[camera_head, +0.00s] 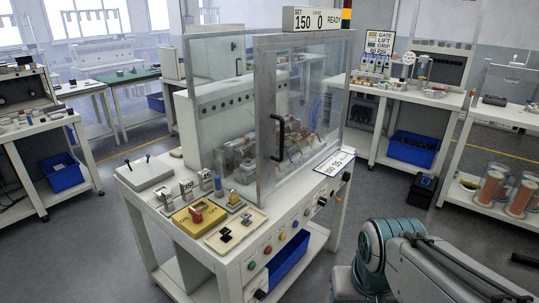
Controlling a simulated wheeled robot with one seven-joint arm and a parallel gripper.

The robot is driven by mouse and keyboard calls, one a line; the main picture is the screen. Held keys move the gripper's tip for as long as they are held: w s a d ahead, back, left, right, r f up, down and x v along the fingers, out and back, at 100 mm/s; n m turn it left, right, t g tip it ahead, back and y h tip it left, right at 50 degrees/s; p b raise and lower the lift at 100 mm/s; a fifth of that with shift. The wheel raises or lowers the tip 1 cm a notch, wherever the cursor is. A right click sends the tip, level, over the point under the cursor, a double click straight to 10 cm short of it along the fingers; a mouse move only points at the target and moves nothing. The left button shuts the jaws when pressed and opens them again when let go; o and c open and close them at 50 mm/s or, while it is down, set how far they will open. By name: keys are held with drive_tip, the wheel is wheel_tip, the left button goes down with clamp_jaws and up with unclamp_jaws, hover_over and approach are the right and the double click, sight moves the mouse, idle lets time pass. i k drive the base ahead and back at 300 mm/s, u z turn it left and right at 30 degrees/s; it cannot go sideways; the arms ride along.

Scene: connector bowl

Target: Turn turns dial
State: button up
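The turns dial cannot be singled out for certain, as labels on the front panel are too small to read. A black knob (322,201) sits on the right part of the white bench's front panel (305,220). Another dark knob (346,177) is at its far right end. A small tilted plate (335,163) with numbers lies above them. The display (317,20) on top of the machine reads SET 150, a count of 0 and READY. My teal and grey arm (375,255) shows at the bottom right, apart from the panel. My gripper is out of view.
A clear guard with a black-handled door (278,137) encloses the machine. Colored buttons (268,249) line the panel's left part. A yellow block (199,215) and a tray (237,232) stand on the bench. A blue bin (288,262) is below.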

sight(322, 201)
drive_tip(key=z, duration=0.1)
drive_tip(key=i, duration=1)
drive_tip(key=z, duration=0.15)
